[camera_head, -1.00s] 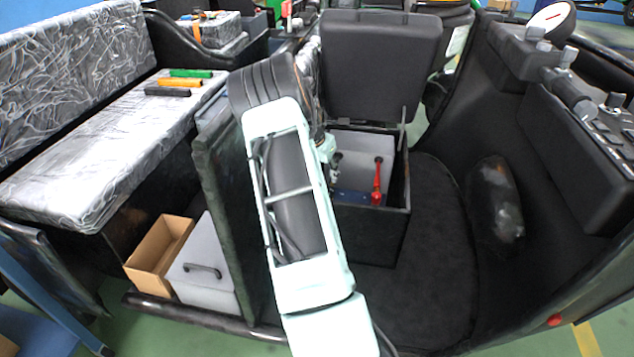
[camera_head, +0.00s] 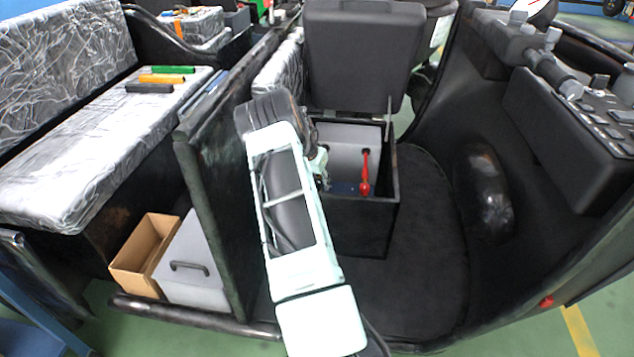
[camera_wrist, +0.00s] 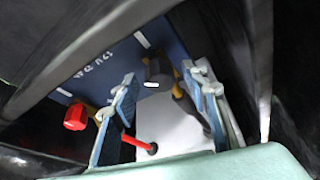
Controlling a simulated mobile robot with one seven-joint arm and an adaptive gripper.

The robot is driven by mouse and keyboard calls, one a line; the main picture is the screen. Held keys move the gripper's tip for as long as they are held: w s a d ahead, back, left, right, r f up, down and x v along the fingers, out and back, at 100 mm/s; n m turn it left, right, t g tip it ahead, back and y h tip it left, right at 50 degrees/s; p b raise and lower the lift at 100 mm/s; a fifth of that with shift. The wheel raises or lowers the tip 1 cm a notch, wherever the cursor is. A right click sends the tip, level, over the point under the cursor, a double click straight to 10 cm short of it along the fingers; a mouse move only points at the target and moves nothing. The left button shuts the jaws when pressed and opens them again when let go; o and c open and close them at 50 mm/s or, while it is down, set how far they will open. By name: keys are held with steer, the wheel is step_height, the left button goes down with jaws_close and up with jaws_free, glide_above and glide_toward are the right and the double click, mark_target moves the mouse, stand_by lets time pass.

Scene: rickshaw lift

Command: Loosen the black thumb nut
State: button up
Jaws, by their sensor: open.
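In the head view, an open black box (camera_head: 362,228) under the seat holds a grey battery-like block (camera_head: 345,145) with a red fitting (camera_head: 364,175). My arm reaches to the box's left side, and its end is mostly hidden there. In the wrist view, my gripper (camera_wrist: 160,84) is open, with nothing held between its fingers. A small dark piece with a pale tip (camera_wrist: 152,72) lies between and beyond the fingertips, against the blue panel (camera_wrist: 105,66). It may be the black thumb nut, but I cannot tell. A brass-coloured part shows beside the right finger.
The raised black lid (camera_head: 362,55) stands behind the box. A dark upright panel (camera_head: 215,210) is left of my arm. In the wrist view, a red cap (camera_wrist: 75,116) is left of the fingers. Dark floor (camera_head: 425,270) right of the box is clear.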

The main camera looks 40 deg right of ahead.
steer(key=shift+c, duration=0.6)
jaws_close()
steer(key=shift+n, duration=0.3)
steer(key=n+t+b, duration=0.1)
steer(key=n, duration=0.2)
steer(key=shift+s+d+y, duration=0.1)
steer(key=shift+y, duration=0.3)
steer(key=n+b, duration=0.1)
steer(key=n, duration=0.1)
steer(key=n+t+y+b, duration=0.1)
steer(key=n, duration=0.1)
steer(key=shift+d+n+t, duration=0.1)
steer(key=shift+n+t, duration=0.2)
steer(key=shift+n, duration=0.1)
steer(key=n+y+b, duration=0.1)
steer(key=n+y, duration=0.1)
steer(key=n, duration=0.2)
steer(key=shift+n, duration=0.3)
steer(key=shift+n+y+b, duration=0.35)
steer(key=shift+n+y, duration=0.45)
steer(key=shift+n, duration=1.1)
steer(key=shift+d, duration=0.1)
